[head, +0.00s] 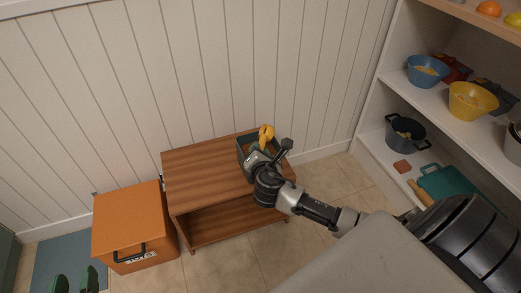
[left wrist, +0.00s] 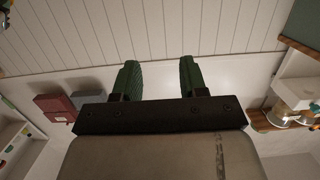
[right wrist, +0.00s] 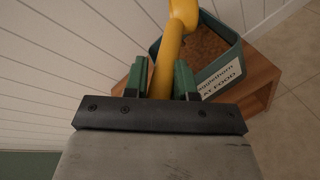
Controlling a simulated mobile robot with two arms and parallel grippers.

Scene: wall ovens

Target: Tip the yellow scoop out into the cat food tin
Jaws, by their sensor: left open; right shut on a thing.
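The cat food tin (head: 241,149) is a dark green open box on the right end of the wooden side table. In the right wrist view the tin (right wrist: 222,72) shows a white label and brown kibble inside. The yellow scoop (head: 266,132) is held over or beside the tin; its handle (right wrist: 166,65) runs between the green fingers of my right gripper (right wrist: 160,80). The scoop's bowl is cut off at the top there, so its contents and tilt are hidden. My right gripper (head: 258,154) is shut on the handle. My left gripper (head: 75,281) is open and empty, far left.
The wooden side table (head: 205,165) has a clear top on its left. An orange box (head: 128,222) stands left of it. White shelves (head: 468,128) on the right hold a blue bowl (head: 428,70), a yellow bowl (head: 472,101) and a dark pot (head: 405,133). A panelled wall is behind.

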